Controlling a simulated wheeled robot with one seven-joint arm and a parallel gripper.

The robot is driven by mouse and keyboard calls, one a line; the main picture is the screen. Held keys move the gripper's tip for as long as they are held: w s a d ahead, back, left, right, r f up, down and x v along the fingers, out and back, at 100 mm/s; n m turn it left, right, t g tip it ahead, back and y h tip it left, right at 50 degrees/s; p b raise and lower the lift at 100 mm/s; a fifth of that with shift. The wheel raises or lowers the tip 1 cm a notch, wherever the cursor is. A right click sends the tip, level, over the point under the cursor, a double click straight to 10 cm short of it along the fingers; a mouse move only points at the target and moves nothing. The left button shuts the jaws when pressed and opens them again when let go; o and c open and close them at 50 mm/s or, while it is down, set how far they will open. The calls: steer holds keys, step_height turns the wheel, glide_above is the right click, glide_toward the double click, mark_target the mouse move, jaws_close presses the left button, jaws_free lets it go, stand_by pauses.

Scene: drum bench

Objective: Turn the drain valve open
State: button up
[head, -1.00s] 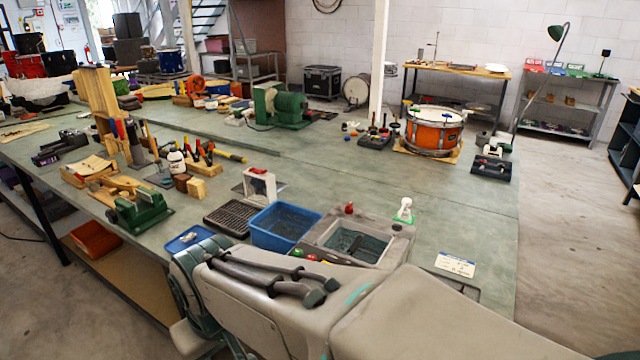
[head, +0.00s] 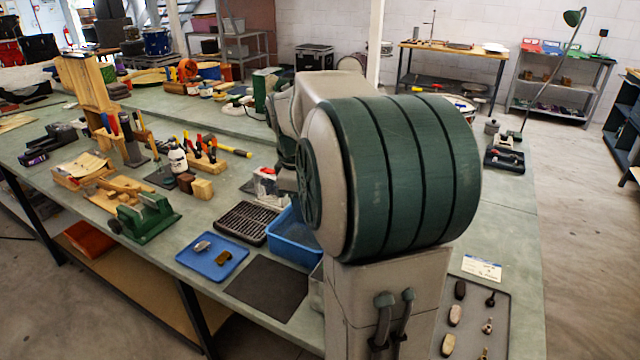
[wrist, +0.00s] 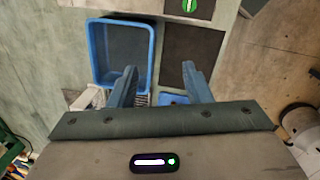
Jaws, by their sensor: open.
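A round green fitting with a pale bar (wrist: 190,5) shows at the top edge of the wrist view, on a grey body cut off by the frame. I cannot tell whether it is the drain valve. My gripper (wrist: 159,66) is open and empty, its two blue-grey fingers pointing toward this fitting and apart from it. The fingers stand over the gap between a blue tub (wrist: 122,55) and a dark mat (wrist: 193,55). In the head view my arm hides the gripper and nearly all of the grey basin.
The blue tub (head: 290,240), a black grate (head: 242,222), a blue tray with small parts (head: 212,257) and the dark mat (head: 266,288) crowd the bench's front edge. A green vise (head: 147,218) stands left. A grey parts tray (head: 473,318) lies right of my arm.

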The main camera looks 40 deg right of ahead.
steer(key=d+r+n+y+p, duration=0.2)
steer(key=d+n, duration=0.3)
steer(key=d, duration=1.6)
steer(key=f, duration=1.3)
steer(key=shift+w+d+f+p, duration=0.3)
steer(key=shift+w+d+p, duration=0.05)
steer(key=c, duration=1)
